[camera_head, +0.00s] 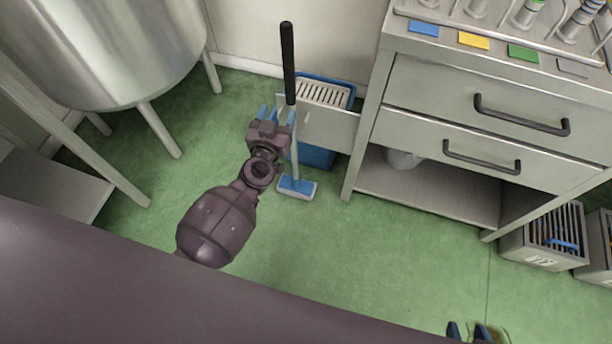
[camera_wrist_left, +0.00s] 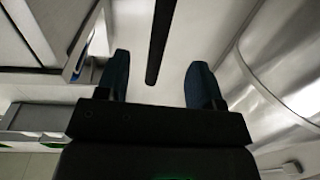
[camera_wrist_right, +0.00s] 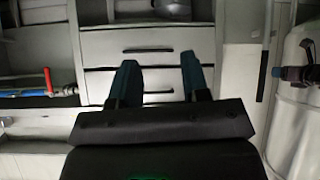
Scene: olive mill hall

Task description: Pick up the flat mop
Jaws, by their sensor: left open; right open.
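The flat mop (camera_head: 288,62) stands upright with a black grip, a pale shaft and a blue-and-white head (camera_head: 297,188) on the green floor. My left gripper (camera_head: 277,113) is open beside the shaft, close to the lower end of the black grip. In the left wrist view the black grip (camera_wrist_left: 163,38) shows between the open fingers (camera_wrist_left: 158,78); how deep it sits between them I cannot tell. My right gripper (camera_head: 468,330) is open and empty at the bottom edge, far from the mop; its fingers (camera_wrist_right: 158,78) point toward the drawers.
A blue bucket (camera_head: 318,157) with a white wringer grid stands behind the mop. A steel drawer bench (camera_head: 480,85) is at the right, with crates (camera_head: 530,250) on the floor by it. A steel tank (camera_head: 110,45) on legs is at the left. The front floor is clear.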

